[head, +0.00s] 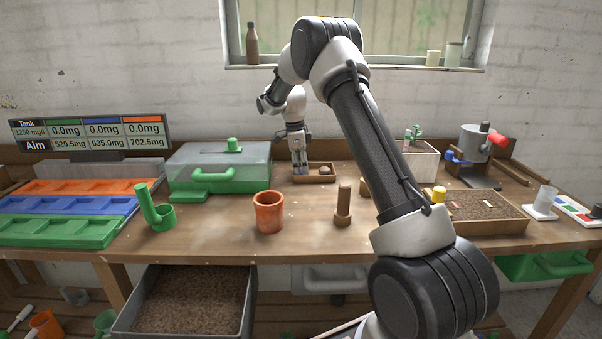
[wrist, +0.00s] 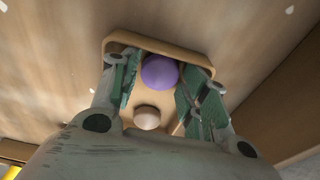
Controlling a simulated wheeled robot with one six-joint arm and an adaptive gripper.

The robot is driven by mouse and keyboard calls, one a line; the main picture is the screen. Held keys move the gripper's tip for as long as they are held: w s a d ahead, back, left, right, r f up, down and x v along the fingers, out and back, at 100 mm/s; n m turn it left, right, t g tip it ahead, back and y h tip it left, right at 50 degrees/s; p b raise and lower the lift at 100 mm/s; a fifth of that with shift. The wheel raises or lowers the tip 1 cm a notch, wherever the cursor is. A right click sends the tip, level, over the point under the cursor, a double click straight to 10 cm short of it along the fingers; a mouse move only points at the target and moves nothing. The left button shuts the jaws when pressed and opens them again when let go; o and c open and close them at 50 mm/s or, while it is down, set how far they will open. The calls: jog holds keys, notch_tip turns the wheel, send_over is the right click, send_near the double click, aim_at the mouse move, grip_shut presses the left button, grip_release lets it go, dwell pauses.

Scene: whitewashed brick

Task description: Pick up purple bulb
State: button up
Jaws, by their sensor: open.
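The purple bulb (wrist: 159,72) is a round ball lying in a small wooden tray (wrist: 190,50) in the wrist view. My gripper (wrist: 157,88) is open above the tray. Its green-padded fingers stand to the left and right of the purple bulb, and I cannot tell whether either touches it. A beige bulb (wrist: 146,117) lies in the same tray, nearer the gripper's palm. In the head view my gripper (head: 300,172) points down over the tray (head: 322,180), with the beige bulb (head: 326,170) to its right.
A green-based clear box (head: 220,165) stands left of the tray. An orange pot (head: 268,212) and a wooden dibber (head: 343,207) stand in front. A white planter (head: 420,163) is to the right. The back wall and window (head: 400,35) lie behind.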

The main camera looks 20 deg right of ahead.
jog(key=c, duration=0.7)
jog(key=shift+c, duration=0.2)
jog(key=shift+r, duration=0.15)
